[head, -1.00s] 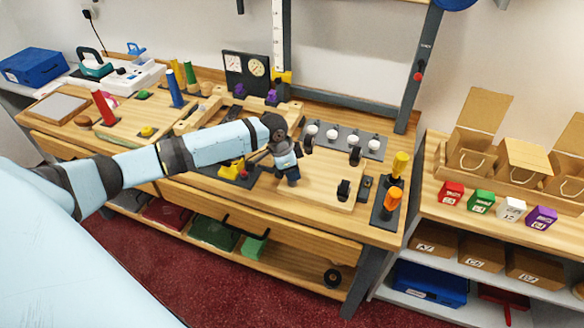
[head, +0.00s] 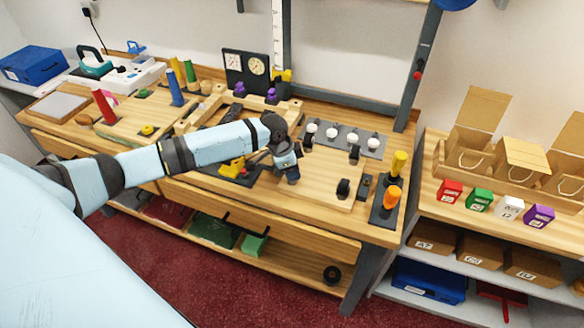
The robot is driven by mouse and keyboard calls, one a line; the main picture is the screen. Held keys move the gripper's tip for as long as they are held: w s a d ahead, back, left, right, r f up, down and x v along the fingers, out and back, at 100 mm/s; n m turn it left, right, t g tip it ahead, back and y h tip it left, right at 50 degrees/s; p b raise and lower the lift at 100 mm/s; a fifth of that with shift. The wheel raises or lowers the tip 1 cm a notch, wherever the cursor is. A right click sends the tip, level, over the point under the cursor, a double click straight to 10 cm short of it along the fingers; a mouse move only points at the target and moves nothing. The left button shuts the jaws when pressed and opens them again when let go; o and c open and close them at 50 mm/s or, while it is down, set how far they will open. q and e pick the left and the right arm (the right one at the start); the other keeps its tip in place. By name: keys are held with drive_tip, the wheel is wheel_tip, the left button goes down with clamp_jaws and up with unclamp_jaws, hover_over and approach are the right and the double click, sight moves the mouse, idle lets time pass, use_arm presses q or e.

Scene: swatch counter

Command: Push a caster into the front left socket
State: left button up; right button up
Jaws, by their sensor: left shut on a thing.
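A light wooden board (head: 318,196) lies on the bench in front of my left gripper. Black casters stand at its back left (head: 307,143), back right (head: 354,154) and front right (head: 343,188). My left gripper (head: 292,177) points down at the board's front left corner. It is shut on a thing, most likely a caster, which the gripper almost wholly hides. I cannot tell whether that thing sits in the front left socket, as the socket is hidden too. My right gripper is not in view.
A dark strip with several white knobs (head: 332,132) lies behind the board. Yellow and orange handles (head: 392,197) stand to its right. A yellow piece on a dark base (head: 235,168) is left of the gripper. A black wheel (head: 331,273) is on the lower shelf.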

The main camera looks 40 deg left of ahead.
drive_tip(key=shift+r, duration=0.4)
use_arm(q)
drive_tip(key=shift+f, duration=0.25)
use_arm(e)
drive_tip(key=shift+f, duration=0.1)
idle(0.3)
use_arm(q)
drive_tip(key=o, duration=1.3)
wheel_tip(320, 180, up, 2)
drive_tip(key=p, duration=0.2)
drive_tip(key=shift+p, duration=0.3)
wheel_tip(320, 180, up, 3)
drive_tip(key=p, duration=0.3)
drive_tip(key=shift+f, duration=0.15)
drive_tip(key=shift+r+p, duration=0.6)
drive_tip(key=shift+r, duration=0.1)
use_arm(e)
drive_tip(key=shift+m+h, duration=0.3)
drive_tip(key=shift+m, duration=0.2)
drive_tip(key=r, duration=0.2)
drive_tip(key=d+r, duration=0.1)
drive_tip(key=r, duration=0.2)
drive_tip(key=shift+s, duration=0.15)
use_arm(q)
drive_tip(key=shift+f, duration=0.1)
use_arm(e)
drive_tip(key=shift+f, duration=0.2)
